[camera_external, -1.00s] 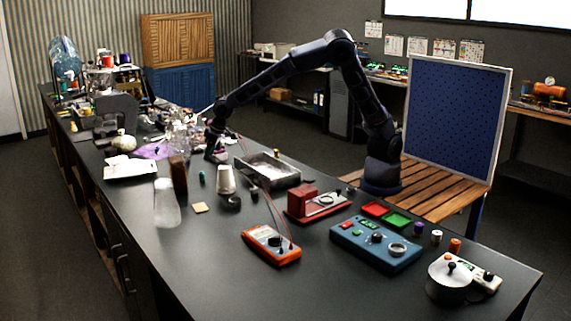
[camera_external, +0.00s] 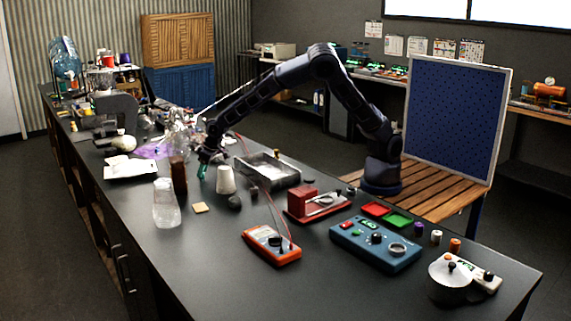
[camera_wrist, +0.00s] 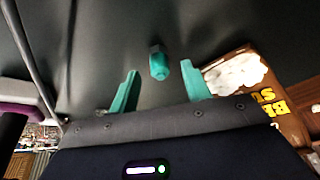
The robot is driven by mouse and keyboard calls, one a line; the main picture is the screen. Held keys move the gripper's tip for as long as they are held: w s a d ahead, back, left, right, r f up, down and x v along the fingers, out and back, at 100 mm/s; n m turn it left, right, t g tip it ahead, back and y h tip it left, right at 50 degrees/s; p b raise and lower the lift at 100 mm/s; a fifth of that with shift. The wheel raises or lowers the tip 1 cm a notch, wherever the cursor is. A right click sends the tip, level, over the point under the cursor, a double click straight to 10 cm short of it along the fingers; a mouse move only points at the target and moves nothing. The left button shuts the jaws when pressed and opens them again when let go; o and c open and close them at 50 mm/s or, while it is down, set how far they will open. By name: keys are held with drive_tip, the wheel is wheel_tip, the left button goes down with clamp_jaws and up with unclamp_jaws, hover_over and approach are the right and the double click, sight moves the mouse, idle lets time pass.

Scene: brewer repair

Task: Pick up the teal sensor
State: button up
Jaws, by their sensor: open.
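The teal sensor (camera_wrist: 159,66) is a small teal cylinder with a dark end. In the wrist view it lies on the dark bench top, just beyond my fingertips and roughly midway between them. My gripper (camera_wrist: 160,82) is open, with its two teal fingers apart and nothing between them. In the external view my gripper (camera_external: 206,158) hangs low over the bench, left of the white cup (camera_external: 226,180). A teal patch shows just under it there; I cannot tell finger from sensor in that view.
A brown block (camera_external: 179,176) and a clear bottle (camera_external: 166,204) stand left of my gripper. A metal tray (camera_external: 268,170) lies to the right. A tan square (camera_external: 201,208) lies in front. A brown item with yellow letters (camera_wrist: 285,118) is at the right of the wrist view.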

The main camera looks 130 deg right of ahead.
drive_tip(key=shift+x, duration=1.2)
clamp_jaws()
